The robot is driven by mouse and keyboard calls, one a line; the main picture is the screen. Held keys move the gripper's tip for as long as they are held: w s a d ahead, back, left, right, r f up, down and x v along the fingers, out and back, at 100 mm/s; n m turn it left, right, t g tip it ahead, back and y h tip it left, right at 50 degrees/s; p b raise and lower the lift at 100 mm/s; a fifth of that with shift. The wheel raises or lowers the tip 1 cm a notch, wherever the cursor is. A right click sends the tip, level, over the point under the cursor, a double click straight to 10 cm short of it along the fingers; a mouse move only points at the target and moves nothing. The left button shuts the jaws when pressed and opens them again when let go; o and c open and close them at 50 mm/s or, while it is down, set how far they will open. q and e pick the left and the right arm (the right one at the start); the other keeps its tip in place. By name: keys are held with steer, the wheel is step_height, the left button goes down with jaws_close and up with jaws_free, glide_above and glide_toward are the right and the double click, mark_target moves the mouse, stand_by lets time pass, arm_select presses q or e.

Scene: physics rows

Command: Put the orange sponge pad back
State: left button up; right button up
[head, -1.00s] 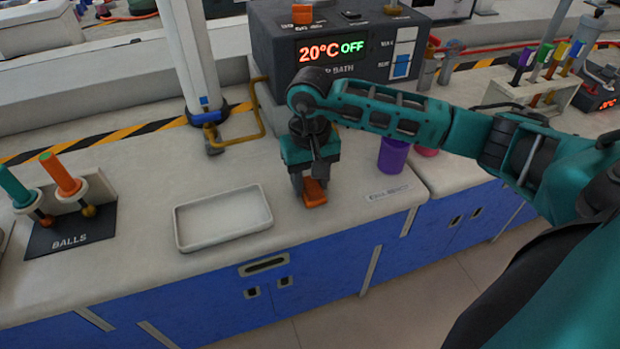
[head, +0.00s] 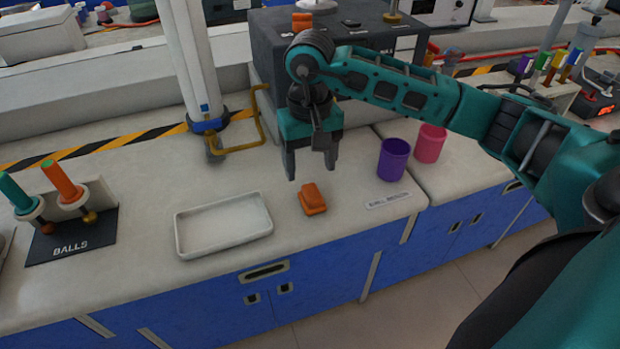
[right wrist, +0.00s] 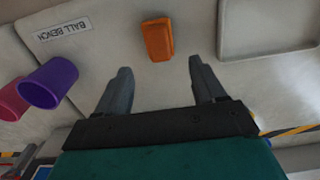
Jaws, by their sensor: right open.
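The orange sponge pad (head: 312,199) lies on the bench top near its front edge, right of the white tray (head: 182,232). It also shows in the right wrist view (right wrist: 157,40), ahead of the fingertips. My right gripper (head: 310,176) is open and empty, raised above and behind the pad, not touching it. Its two fingers show apart in the right wrist view (right wrist: 160,75). My left gripper is in neither view.
A purple cup (head: 393,160) and a pink cup (head: 430,144) stand to the right of the gripper. The dark bath unit (head: 350,45) and a white column (head: 185,60) with a bent yellow pipe stand behind. A balls rack (head: 72,235) is at left.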

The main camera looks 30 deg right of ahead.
mark_target(310, 187)
step_height(310, 187, up, 5)
steer(key=shift+r, duration=0.2)
stand_by(0.5)
